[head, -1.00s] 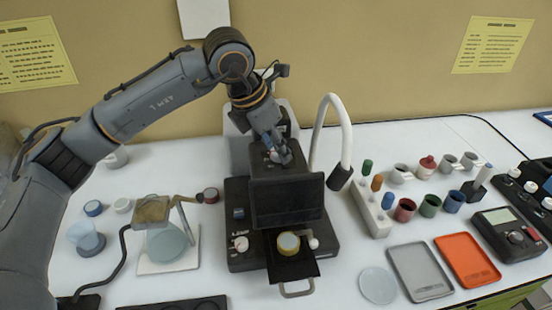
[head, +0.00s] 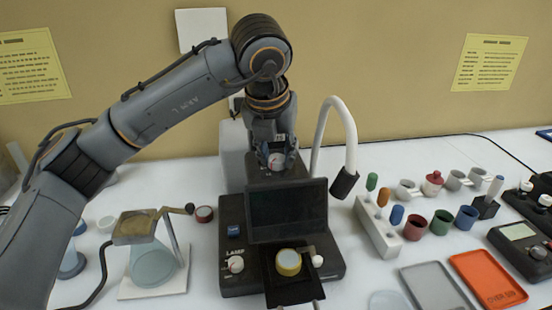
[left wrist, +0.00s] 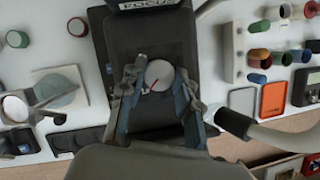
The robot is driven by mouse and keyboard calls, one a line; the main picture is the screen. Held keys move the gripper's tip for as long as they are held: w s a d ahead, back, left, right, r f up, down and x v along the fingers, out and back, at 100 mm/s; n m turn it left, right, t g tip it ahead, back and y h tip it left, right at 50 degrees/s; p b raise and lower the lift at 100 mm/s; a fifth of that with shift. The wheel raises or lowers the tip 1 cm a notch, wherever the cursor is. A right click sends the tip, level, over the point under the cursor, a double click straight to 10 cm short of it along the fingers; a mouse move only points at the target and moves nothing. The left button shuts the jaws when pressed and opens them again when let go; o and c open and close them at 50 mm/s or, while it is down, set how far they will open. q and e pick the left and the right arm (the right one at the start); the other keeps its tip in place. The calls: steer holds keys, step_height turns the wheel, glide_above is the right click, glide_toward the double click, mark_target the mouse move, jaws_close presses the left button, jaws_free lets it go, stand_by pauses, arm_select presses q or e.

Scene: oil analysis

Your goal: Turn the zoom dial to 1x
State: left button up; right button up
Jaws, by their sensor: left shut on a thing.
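The zoom dial (head: 277,161) is a round pale knob on top of the black instrument, behind its dark screen. In the left wrist view the dial (left wrist: 159,75) shows a red pointer line slanting from upper right to lower left. My left gripper (head: 275,158) points down from above and is shut on the dial, with one finger on each side. Its fingers (left wrist: 160,76) also flank the dial in the left wrist view. No 1x mark is readable. My right gripper is not in view.
The dark screen (head: 287,208) stands in front of the dial. A white curved lamp arm (head: 338,115) rises close to the right. A stand with a flask (head: 153,266) is at the left; a white rack (head: 378,230) and trays (head: 431,287) are at the right.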

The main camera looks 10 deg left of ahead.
arm_select(q)
steer(key=shift+r, duration=0.1)
stand_by(0.5)
steer(key=o, duration=1.1)
steer(key=shift+o, duration=0.2)
steer(key=v, duration=1.2)
